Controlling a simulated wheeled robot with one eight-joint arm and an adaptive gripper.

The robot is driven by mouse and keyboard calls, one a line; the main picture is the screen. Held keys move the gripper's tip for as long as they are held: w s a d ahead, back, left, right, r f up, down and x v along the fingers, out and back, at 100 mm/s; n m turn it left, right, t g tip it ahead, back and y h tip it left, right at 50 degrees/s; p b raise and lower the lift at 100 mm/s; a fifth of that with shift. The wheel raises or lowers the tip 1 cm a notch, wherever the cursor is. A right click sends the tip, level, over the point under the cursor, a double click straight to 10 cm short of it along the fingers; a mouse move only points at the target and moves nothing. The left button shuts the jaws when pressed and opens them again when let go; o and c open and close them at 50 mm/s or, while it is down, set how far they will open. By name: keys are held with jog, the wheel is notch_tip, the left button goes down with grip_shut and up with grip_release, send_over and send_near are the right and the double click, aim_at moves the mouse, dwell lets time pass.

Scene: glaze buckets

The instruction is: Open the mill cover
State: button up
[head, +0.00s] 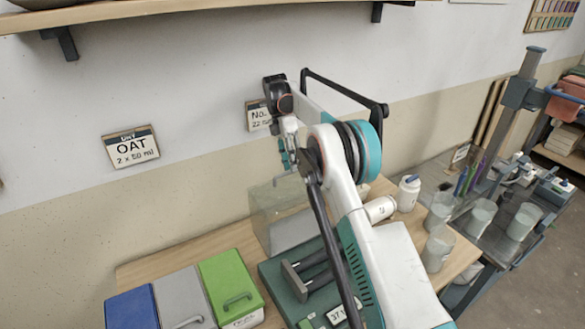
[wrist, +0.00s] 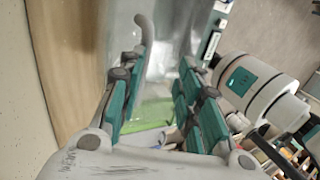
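A clear see-through box-like cover (head: 262,213) stands on the wooden table against the wall, behind a dark green mill base (head: 279,277) with dark rollers (head: 306,268). My arm hides part of both. My gripper (head: 285,160) is above the cover's upper edge. In the wrist view my gripper (wrist: 165,62) has its two teal-padded fingers apart, with a gap between them. A pale, translucent surface (wrist: 165,32) shows beyond the gap. I cannot tell whether a finger touches the cover.
Blue (head: 132,309), grey (head: 183,299) and green (head: 229,280) lidded bins stand at the front left. White jars (head: 408,193) and clear beakers (head: 438,247) stand on the right. An OAT card (head: 131,147) hangs on the wall, below a shelf (head: 150,8).

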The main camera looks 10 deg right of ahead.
notch_tip(320, 180, up, 7)
jog(key=shift+r, duration=0.15)
jog(key=shift+s, duration=0.1)
dwell(0.3)
jog(key=s+r+m+t+b, duration=0.35)
jog(key=s+m, duration=0.25)
jog(key=s, duration=0.4)
jog(key=s+r+m+t+b, duration=0.3)
jog(key=s+r+m+b, duration=0.15)
jog(key=s, duration=0.55)
jog(key=s+f+m+t+b, duration=0.2)
jog(key=s+f+m, duration=0.3)
jog(key=s+f, duration=0.3)
jog(key=s+f+m+t+y+b, duration=0.1)
jog(key=s+f+m+t+b, duration=0.1)
jog(key=s+f+m, duration=0.3)
jog(key=s+f+t, duration=0.1)
jog(key=s+f, duration=0.3)
jog(key=s, duration=0.5)
jog(key=shift+m+t+b, duration=0.3)
jog(key=shift+m+t, duration=0.05)
